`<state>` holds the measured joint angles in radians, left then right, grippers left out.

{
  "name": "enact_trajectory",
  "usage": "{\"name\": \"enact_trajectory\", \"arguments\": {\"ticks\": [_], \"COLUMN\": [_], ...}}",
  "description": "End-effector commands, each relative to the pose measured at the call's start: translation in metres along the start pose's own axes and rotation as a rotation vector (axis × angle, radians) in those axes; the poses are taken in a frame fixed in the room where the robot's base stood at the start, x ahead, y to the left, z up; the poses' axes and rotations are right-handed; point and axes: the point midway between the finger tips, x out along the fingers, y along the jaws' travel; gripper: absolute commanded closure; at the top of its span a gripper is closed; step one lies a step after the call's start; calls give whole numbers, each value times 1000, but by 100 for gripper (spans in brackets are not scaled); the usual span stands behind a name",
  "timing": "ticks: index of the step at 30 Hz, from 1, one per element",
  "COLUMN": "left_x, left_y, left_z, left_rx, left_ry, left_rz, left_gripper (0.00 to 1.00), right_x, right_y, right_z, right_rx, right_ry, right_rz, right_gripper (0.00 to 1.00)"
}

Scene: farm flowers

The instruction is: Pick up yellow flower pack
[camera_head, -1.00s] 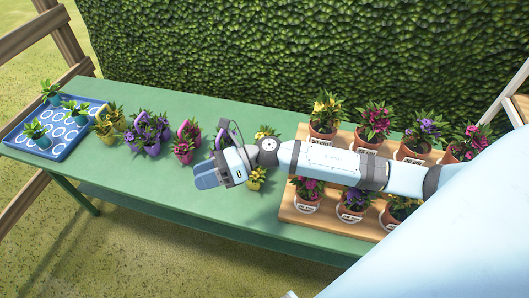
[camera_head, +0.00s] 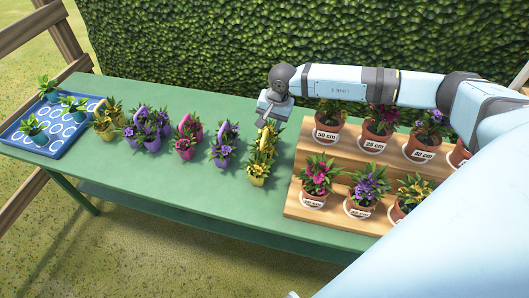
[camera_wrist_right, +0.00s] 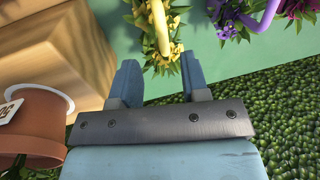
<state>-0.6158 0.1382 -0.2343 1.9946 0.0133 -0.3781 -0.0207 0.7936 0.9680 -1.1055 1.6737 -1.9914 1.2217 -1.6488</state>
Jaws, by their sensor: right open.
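A yellow flower pack (camera_head: 258,171) with a yellow handle stands on the green table (camera_head: 215,200), just left of the wooden stand. My right gripper (camera_head: 268,120) is above its far end, pointing down. Another yellow flower pack (camera_head: 106,128) stands farther left. My left gripper is not in view.
A purple pack (camera_head: 222,152) stands left of the near yellow one, with a pink pack (camera_head: 184,150) beyond. The stepped wooden stand (camera_head: 300,204) with potted flowers is close on the right. A hedge (camera_head: 200,50) is behind. The table's front strip is clear.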

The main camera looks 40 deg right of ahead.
Motion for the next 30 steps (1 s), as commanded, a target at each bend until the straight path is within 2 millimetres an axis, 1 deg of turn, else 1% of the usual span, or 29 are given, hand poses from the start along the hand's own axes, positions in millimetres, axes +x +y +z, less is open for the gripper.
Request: {"name": "enact_trajectory", "arguments": {"ticks": [1,3,8,11,15,18,26,29,30], "left_x": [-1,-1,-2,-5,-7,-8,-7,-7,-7], "left_y": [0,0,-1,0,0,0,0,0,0], "left_z": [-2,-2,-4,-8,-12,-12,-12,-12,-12], "left_rx": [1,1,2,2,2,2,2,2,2], "left_ry": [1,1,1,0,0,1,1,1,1], "left_rz": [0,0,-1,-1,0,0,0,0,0], "left_gripper": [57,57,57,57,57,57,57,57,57], "right_x": [6,13,23,36,58,67,70,70,70], "right_y": [-1,0,-1,-3,-4,-4,-3,-3,-3], "right_z": [0,1,2,4,5,5,4,4,4], "right_rx": [1,1,1,2,2,2,2,2,2], "right_ry": [-2,-1,-2,-4,-2,-3,-1,-1,-1], "right_rz": [0,0,0,1,0,-1,-1,-1,-1], "right_gripper": [58,58,58,58,58,58,58,79,88]}}
